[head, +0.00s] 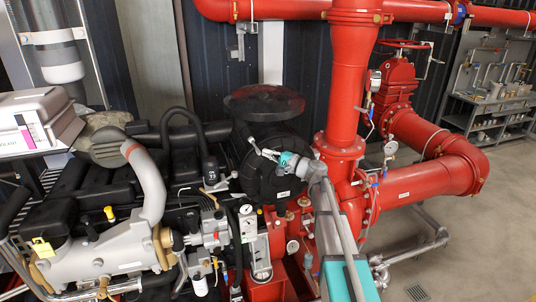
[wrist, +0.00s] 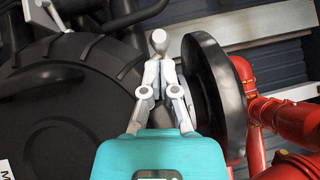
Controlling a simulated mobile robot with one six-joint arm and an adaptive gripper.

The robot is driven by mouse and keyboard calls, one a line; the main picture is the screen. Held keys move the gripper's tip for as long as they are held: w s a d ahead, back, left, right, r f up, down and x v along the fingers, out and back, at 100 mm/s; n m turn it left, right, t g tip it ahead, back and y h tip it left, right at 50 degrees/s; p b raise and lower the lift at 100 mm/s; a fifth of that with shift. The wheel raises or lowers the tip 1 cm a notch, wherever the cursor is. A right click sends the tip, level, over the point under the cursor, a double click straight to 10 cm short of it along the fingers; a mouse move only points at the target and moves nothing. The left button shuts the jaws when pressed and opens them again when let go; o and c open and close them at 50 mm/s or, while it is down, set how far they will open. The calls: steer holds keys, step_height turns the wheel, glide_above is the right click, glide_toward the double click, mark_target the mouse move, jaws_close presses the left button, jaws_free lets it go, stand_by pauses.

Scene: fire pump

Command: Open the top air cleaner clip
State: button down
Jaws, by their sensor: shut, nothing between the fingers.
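The air cleaner (head: 262,178) is a round black housing behind the engine. In the wrist view its ribbed black body (wrist: 50,95) fills the left side. My gripper (head: 254,146) is in front of the upper part of the housing. In the wrist view the fingers of my gripper (wrist: 158,62) are together, with nothing seen held between them. A pale rounded piece shows at the fingertips; I cannot tell whether it is part of the clip. The top clip cannot be made out clearly, and contact with it cannot be told.
A black disc-shaped cap (head: 263,103) stands above the housing and shows close at the right of my gripper in the wrist view (wrist: 215,90). Thick red pipes (head: 348,80) rise just right of the housing. The grey engine (head: 105,235) is at left. Open floor (head: 485,225) lies at right.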

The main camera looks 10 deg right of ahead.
steer(key=shift+s+a+r+p, duration=0.2)
steer(key=shift+a+r+p, duration=0.05)
steer(key=shift+r+p, duration=0.3)
steer(key=a+r+p, duration=0.2)
steer(key=r+p, duration=0.1)
steer(key=a+r+p, duration=0.1)
steer(key=r+p, duration=0.1)
steer(key=shift+w+a, duration=0.1)
steer(key=shift+a, duration=0.15)
steer(key=shift+w+a+r+p, duration=0.3)
steer(key=shift+a, duration=0.1)
steer(key=shift+d, duration=0.15)
